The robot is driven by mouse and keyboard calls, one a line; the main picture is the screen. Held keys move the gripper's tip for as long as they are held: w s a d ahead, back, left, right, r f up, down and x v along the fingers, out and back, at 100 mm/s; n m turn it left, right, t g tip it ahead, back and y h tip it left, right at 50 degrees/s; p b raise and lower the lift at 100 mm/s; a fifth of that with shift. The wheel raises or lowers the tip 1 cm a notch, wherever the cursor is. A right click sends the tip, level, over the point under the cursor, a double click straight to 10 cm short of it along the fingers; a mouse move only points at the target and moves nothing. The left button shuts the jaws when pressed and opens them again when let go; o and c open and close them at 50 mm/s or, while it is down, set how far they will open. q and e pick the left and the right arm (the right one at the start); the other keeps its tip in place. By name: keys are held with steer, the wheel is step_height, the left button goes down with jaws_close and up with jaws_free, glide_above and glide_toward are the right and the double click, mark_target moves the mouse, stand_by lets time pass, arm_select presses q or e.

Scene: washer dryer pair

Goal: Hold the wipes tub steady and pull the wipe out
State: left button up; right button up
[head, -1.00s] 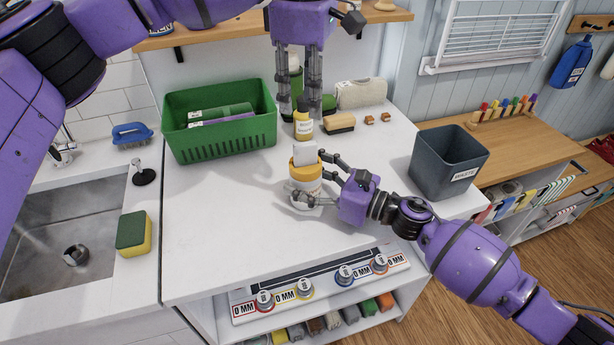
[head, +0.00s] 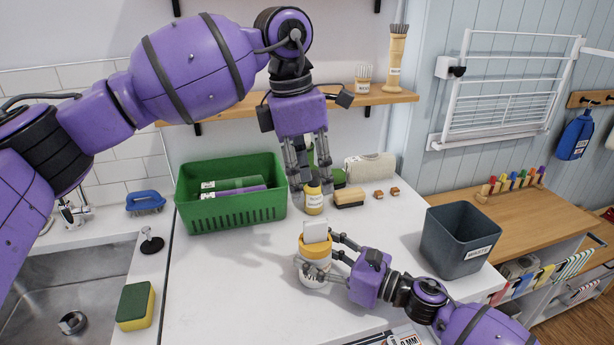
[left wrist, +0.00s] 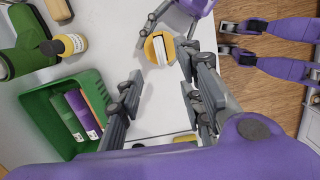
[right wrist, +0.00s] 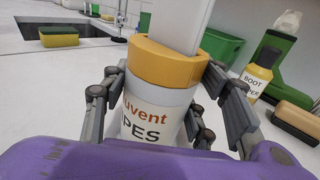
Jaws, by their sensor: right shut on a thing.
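The wipes tub (head: 312,270) is white with a yellow lid and stands upright on the white worktop. A white wipe (head: 315,231) sticks up out of its lid. My right gripper (head: 322,256) is shut around the tub from the right; its fingers flank the label in the right wrist view (right wrist: 165,110). My left gripper (head: 308,190) hangs fingers down, above and behind the tub, apart from the wipe. In the left wrist view its fingers (left wrist: 160,100) are spread with nothing between them, and the wipe (left wrist: 164,55) shows beyond them.
A green basket (head: 235,212) stands left of the tub, and a yellow bottle (head: 313,203) stands behind it. A brush (head: 349,198) lies behind right. A dark waste bin (head: 460,240) stands at the right. The sink (head: 60,300) is at left.

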mark_target(315, 221)
arm_select(q)
steer(key=f, duration=0.4)
steer(key=d+f, duration=0.1)
steer(key=f, duration=0.6)
steer(key=shift+w+d+f, duration=0.3)
steer(key=shift+f, duration=0.05)
steer(key=shift+c, duration=0.3)
steer(key=c, duration=0.8)
jaws_close()
